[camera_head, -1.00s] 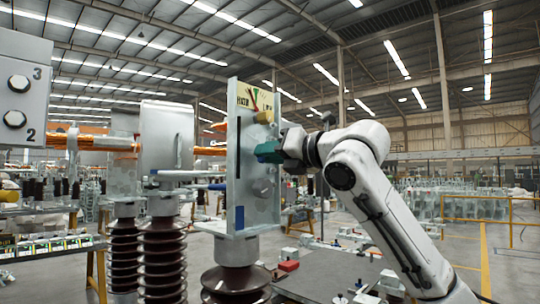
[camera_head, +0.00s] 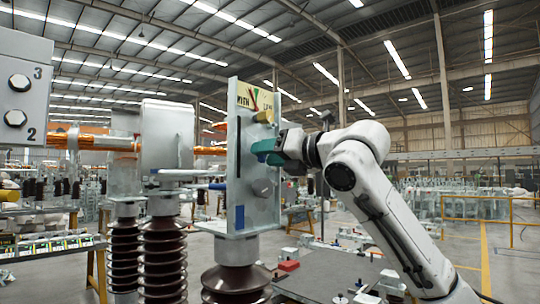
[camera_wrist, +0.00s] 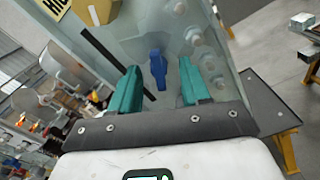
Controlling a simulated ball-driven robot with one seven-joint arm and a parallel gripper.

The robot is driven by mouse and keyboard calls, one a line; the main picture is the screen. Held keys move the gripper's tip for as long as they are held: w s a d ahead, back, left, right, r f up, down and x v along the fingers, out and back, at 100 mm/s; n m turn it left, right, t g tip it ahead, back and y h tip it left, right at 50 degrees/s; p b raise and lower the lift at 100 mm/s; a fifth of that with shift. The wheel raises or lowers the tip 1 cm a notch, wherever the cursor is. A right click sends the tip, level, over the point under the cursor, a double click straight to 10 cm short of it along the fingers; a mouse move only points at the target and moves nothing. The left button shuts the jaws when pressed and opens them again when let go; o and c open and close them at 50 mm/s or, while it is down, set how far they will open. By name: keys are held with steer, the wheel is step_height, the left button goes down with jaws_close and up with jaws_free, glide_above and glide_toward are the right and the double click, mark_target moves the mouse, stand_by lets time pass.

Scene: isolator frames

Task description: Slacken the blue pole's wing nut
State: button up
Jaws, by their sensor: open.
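In the wrist view a blue wing nut (camera_wrist: 157,68) stands on the grey metal plate (camera_wrist: 140,30), its long wing pointing along the picture's vertical. My gripper (camera_wrist: 160,86) is open, with one teal finger on each side of the nut and a visible gap to both. Whether the fingertips reach past the nut in depth cannot be told. In the head view my gripper (camera_head: 268,152) is at the right face of the upright plate (camera_head: 232,190), just below a yellow knob (camera_head: 264,117). The blue wing nut is not clearly visible there, behind the fingers.
The yellow knob also shows in the wrist view (camera_wrist: 95,11). A row of grey bolts (camera_wrist: 194,36) runs along the plate to the right of the nut. In the head view a grey knob (camera_head: 262,187) sticks out below my gripper, and a brown insulator (camera_head: 236,284) carries the plate.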

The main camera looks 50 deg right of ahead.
steer(key=shift+s, duration=0.1)
steer(key=s+b, duration=0.2)
steer(key=s, duration=0.8)
steer(key=shift+s+d, duration=0.2)
steer(key=shift+s, duration=0.1)
